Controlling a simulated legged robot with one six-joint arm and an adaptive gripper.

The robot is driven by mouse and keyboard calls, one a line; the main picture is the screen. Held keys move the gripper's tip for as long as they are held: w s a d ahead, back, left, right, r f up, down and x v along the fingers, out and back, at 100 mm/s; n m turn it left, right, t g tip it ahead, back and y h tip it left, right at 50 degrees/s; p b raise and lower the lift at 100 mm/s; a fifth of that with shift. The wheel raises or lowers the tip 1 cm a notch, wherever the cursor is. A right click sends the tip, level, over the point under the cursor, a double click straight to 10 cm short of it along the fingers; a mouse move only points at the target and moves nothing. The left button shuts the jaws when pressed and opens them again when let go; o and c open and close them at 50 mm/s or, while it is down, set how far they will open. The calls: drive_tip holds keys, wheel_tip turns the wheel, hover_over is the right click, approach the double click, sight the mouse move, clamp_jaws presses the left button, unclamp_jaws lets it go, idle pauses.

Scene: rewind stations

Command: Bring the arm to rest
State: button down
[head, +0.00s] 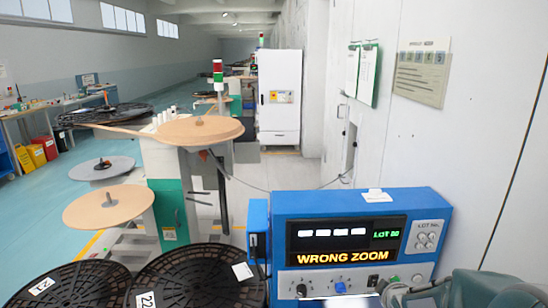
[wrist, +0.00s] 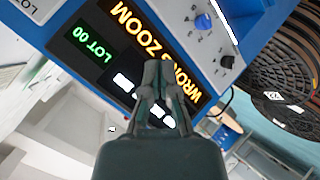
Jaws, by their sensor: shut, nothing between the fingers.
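My gripper (wrist: 152,95) shows in the wrist view with its fingers together and nothing between them. It is in front of the display of a blue instrument box (head: 435,205), whose screen reads "WRONG ZOOM" and "LOT 00". In the wrist view the box (wrist: 222,50) appears tilted, and the fingers cover part of the screen. In the head view a green-grey part of my arm (head: 490,290) shows at the bottom right, low in front of the box. The fingertips cannot be made out in that view.
Black reels (head: 190,280) lie at the bottom left, beside the box. A rewind stand with tan discs (head: 198,130) is behind them. A white cabinet (head: 279,95) stands farther back, and a white wall (head: 440,120) closes the right side. Teal floor is open at left.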

drive_tip(key=s+a+r+m+g+y, duration=0.1)
drive_tip(key=s+a+r+m, duration=0.4)
drive_tip(key=s, duration=0.7)
drive_tip(key=s+a+r+m+g+y, duration=0.1)
drive_tip(key=s+a+r+m+g, duration=0.3)
drive_tip(key=s, duration=0.9)
drive_tip(key=a+r, duration=0.1)
drive_tip(key=a, duration=0.1)
drive_tip(key=shift+a+r+m, duration=0.2)
drive_tip(key=shift+a+m, duration=0.2)
